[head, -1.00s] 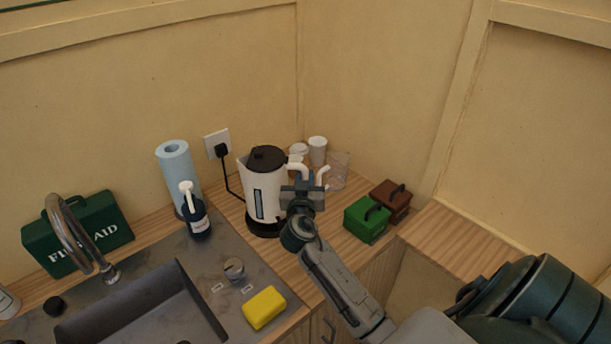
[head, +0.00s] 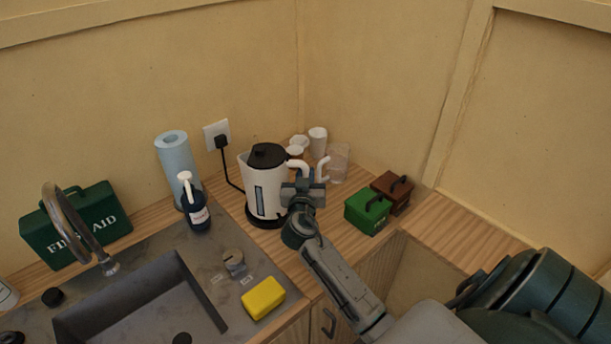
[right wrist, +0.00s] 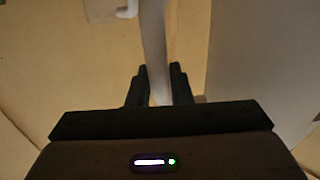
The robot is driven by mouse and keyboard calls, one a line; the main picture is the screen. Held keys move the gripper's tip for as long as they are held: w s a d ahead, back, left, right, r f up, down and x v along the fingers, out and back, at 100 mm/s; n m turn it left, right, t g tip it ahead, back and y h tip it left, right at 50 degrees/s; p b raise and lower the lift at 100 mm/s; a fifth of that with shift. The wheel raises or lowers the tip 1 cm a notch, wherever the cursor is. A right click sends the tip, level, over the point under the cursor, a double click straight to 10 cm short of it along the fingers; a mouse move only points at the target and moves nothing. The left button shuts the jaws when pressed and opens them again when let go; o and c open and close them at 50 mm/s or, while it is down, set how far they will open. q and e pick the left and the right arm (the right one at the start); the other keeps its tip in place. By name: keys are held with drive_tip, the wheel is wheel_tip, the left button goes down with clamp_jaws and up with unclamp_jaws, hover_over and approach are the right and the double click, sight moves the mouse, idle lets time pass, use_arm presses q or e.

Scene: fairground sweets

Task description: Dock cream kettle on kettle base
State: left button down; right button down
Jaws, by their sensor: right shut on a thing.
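The cream kettle (head: 249,185) with a black lid stands upright in the corner of the counter in the head view. The black kettle base (head: 266,222) shows directly under it; I cannot tell whether the kettle rests fully on it or hovers slightly. My right gripper (head: 302,186) is shut on the kettle's handle, to the right of the kettle body, and hides part of it. In the right wrist view the pale handle (right wrist: 154,45) runs down between the dark fingers (right wrist: 157,88). My left gripper is not in view.
A black cord runs from the wall socket (head: 217,132) toward the base. A soap bottle (head: 198,217) and blue paper roll (head: 177,165) stand left of the kettle. Cups (head: 318,143) stand behind. Green (head: 366,211) and brown (head: 392,189) boxes sit to the right.

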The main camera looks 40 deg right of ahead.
drive_tip(key=shift+r+b, duration=0.1)
drive_tip(key=shift+b, duration=0.55)
idle(0.8)
drive_tip(key=shift+f+b, duration=0.6)
drive_tip(key=shift+b, duration=0.1)
drive_tip(key=c, duration=1.6)
unclamp_jaws()
drive_tip(key=shift+s+a+f, duration=0.1)
drive_tip(key=shift+f, duration=0.05)
drive_tip(key=shift+b+v, duration=1.4)
drive_tip(key=shift+v, duration=4.1)
